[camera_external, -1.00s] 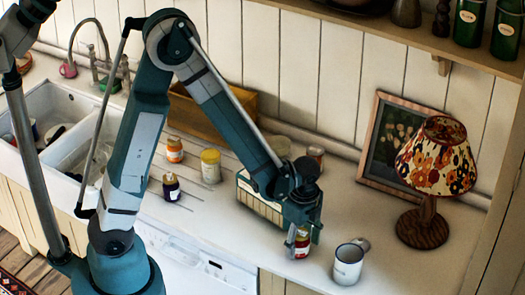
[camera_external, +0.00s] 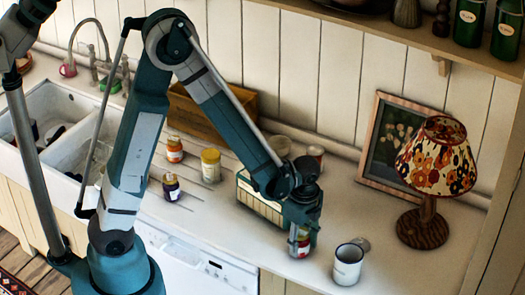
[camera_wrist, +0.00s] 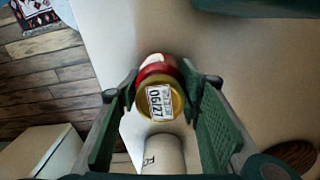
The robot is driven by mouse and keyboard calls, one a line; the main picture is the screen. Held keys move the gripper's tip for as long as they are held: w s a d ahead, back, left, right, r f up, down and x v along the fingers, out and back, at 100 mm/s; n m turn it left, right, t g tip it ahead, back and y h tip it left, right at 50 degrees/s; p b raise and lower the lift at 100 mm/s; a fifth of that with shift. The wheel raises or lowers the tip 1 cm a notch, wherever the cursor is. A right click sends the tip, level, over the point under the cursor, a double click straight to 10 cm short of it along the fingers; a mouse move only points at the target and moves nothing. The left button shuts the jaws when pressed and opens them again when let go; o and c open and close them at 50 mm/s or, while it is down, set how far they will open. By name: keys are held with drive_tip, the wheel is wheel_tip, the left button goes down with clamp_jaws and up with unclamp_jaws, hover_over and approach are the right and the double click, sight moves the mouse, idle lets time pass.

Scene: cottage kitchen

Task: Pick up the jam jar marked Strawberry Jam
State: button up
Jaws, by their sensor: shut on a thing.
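A small jar with red contents and a gold lid (camera_wrist: 158,98) is between the two fingers of my gripper (camera_wrist: 160,92) in the wrist view. A white sticker on the lid reads 06/27. In the external view my gripper (camera_external: 302,232) is shut on this jar (camera_external: 299,246) near the counter's front edge; the jar looks upright and at counter level. Its side label is too small or hidden to read. Other jars stand further left: one orange (camera_external: 174,149), one yellow (camera_external: 210,166) and one dark (camera_external: 171,187).
A lamp (camera_external: 424,228) and a leaning picture frame (camera_external: 367,150) are further right. A green-edged box (camera_external: 258,205) is behind my gripper.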

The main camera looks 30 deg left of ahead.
drive_tip(key=shift+r, duration=4.9)
